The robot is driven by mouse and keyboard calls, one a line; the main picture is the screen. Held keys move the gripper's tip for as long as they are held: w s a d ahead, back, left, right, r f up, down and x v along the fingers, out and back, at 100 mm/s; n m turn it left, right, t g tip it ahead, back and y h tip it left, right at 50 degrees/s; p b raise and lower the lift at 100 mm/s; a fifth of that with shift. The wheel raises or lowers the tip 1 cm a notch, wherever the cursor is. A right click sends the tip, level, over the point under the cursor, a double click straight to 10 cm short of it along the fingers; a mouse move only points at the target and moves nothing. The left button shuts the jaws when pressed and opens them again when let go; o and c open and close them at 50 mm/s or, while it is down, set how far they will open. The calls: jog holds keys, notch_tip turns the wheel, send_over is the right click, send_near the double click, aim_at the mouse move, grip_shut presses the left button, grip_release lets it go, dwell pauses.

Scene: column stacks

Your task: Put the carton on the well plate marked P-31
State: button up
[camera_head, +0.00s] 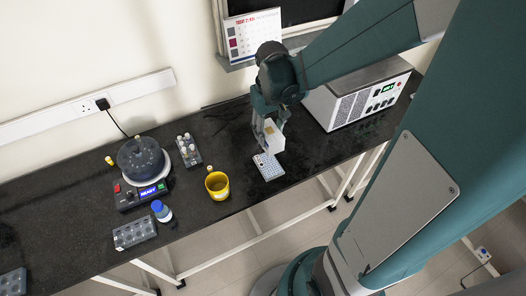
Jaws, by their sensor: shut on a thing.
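The carton (274,139) is a small white box with a tan patch near its top. My gripper (267,127) is shut on the carton, with the carton tilted between the fingers. The well plate (268,168) is a pale, flat plate with rows of small bluish wells near the front edge of the black bench. The carton is just above the plate's back part in the picture; I cannot tell whether they touch. No P-31 mark is readable on the plate at this size.
A yellow cup (217,187) stands left of the plate. A vial rack (188,150), a centrifuge (142,172), a blue-capped bottle (162,212) and a grey rack (134,232) are further left. A white instrument (352,98) stands to the right. The bench's front edge is close.

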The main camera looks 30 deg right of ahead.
jog(key=shift+f, duration=1.5)
jog(key=shift+f, duration=0.1)
send_over(269, 163)
jog(key=shift+a+f+b, duration=0.1)
jog(key=shift+f+b, duration=0.35)
jog(key=shift+f, duration=2.35)
jog(key=shift+f+b, duration=0.35)
jog(key=shift+f, duration=1.75)
jog(key=shift+f, duration=0.15)
jog(key=o, duration=1)
jog(key=shift+c, duration=0.2)
jog(key=shift+r, duration=0.2)
